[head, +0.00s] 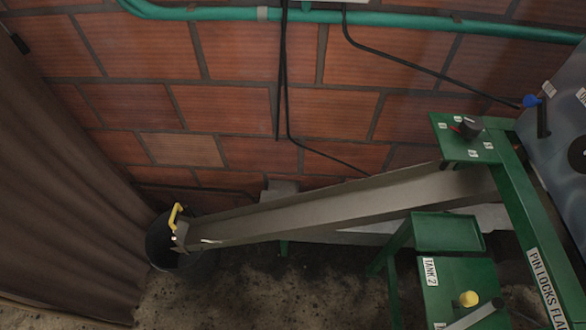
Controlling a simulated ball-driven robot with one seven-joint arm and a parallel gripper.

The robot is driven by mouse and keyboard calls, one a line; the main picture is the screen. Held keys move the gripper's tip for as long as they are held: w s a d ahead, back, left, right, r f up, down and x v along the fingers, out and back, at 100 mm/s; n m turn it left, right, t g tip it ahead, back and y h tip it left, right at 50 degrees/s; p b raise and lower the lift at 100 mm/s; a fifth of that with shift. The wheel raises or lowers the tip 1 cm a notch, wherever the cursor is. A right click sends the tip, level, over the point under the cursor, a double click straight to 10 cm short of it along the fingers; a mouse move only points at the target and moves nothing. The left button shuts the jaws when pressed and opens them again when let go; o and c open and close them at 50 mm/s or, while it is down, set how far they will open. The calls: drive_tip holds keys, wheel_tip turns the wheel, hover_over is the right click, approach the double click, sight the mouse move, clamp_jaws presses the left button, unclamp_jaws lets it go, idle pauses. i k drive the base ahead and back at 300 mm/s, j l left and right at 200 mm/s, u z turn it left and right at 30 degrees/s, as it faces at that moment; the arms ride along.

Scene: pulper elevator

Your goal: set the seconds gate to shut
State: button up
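No part in view carries a readable label naming it the seconds gate. A long grey metal chute (340,205) slopes down to the left from the green frame. A yellow handle (176,213) stands at its lower end, above a black bucket (160,245). I cannot tell whether a gate there is open or shut. A dark knob (470,127) with a bit of red sits on a green plate with small white labels, too small to read. My gripper is not in view.
A green stand with a "TANK 2" label (430,271) has a yellow knob (468,298). A green beam reading "PIN LOCKS FLA" (546,288) crosses the right side. A grey tank (560,120) stands far right, a brown curtain (65,160) left. The dirt floor (290,300) is clear below the chute.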

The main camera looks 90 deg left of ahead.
sight(183, 221)
drive_tip(key=u, duration=1.7)
drive_tip(key=k+l+u, duration=0.1)
drive_tip(key=u, duration=0.25)
drive_tip(key=k+u, duration=0.15)
drive_tip(key=u, duration=0.25)
drive_tip(key=k+u, duration=0.15)
drive_tip(key=u, duration=0.2)
drive_tip(key=l, duration=0.1)
